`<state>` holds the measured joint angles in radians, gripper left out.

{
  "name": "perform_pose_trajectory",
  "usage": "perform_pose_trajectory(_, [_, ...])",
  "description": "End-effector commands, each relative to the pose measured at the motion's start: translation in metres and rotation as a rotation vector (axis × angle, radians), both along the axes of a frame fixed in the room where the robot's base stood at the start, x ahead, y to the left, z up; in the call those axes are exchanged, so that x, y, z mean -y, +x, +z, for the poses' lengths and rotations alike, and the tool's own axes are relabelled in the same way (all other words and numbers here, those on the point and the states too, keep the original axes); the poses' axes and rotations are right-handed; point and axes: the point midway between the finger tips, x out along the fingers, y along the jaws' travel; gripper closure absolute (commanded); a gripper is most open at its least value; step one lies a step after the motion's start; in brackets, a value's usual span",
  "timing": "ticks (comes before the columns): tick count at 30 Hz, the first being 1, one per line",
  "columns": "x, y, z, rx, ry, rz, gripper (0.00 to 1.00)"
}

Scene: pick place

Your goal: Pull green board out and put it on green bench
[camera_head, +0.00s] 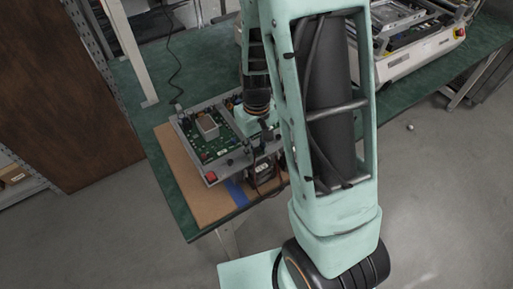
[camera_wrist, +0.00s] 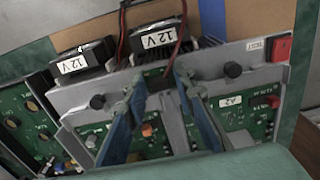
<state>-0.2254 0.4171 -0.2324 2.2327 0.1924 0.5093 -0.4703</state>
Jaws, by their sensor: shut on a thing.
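My gripper (camera_wrist: 158,84) has its two blue fingers at either side of a grey front edge on a green board (camera_wrist: 150,140), and is shut on it. The board is in line with the other boards in the grey rack, its far part hidden by my gripper. In the head view the rack (camera_head: 183,140) lies near the corner of the green bench (camera_head: 205,55). My arm hides my fingertips and the rack's right side there.
A board labelled A2 (camera_wrist: 232,101) sits to the right, near a red button (camera_wrist: 281,46). Two black 12V units (camera_wrist: 155,38) with wires stand in front of the rack. A white machine (camera_head: 425,45) stands at the bench's back right. The bench's back left has free room.

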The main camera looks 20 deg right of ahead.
Motion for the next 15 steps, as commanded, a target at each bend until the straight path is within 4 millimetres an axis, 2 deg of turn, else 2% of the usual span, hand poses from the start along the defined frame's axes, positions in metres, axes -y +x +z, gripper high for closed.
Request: perform_pose_trajectory(15, [0.0, -0.0004, 0.0057, -0.001, 0.0, 0.0, 1.0])
